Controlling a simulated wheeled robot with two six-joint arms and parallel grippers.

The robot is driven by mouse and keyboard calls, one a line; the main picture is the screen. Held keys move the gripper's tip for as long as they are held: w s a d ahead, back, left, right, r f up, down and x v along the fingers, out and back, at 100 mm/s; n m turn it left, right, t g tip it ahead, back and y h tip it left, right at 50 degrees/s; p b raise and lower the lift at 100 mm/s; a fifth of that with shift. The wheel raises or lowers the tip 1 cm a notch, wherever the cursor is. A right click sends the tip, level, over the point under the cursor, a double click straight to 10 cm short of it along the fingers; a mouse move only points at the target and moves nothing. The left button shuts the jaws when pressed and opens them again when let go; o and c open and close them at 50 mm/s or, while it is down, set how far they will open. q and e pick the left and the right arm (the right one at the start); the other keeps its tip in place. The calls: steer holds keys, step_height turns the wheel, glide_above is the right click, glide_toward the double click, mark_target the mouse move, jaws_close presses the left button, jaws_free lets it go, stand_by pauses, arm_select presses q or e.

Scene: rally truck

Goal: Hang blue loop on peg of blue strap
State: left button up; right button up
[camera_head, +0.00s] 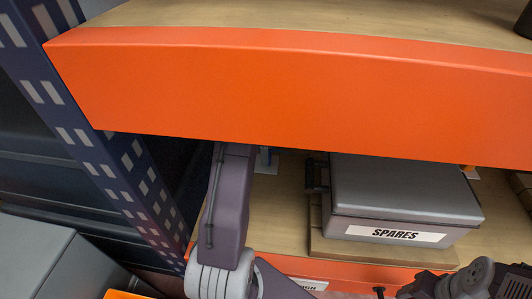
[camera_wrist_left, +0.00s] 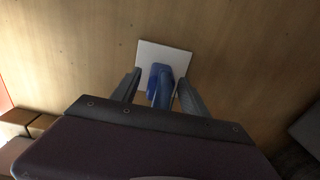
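In the left wrist view my left gripper (camera_wrist_left: 158,84) has its fingers apart. A blue piece (camera_wrist_left: 160,82) shows between them, with a small gap on each side, in front of a white square plate (camera_wrist_left: 178,58) on a wooden surface. I cannot tell whether the blue piece is the loop or the strap, and no peg can be made out. In the head view my left arm reaches up under the orange shelf front, which hides the gripper.
The orange shelf front (camera_head: 280,90) crosses above the lower wooden shelf (camera_head: 275,215). A grey SPARES case (camera_head: 400,195) sits to the right. A blue slotted upright (camera_head: 110,150) stands at left. Dark mechanical parts at bottom right may be my right arm.

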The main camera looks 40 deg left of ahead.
arm_select(q)
steer(key=shift+f+b, duration=0.2)
steer(key=shift+b, duration=0.25)
steer(key=r+p, duration=0.1)
steer(key=r, duration=0.2)
steer(key=r+p, duration=0.1)
steer(key=r, duration=0.2)
steer(key=r+p, duration=0.1)
steer(key=r, duration=0.2)
steer(key=shift+s+a+r, duration=0.1)
steer(key=shift+a+r, duration=0.15)
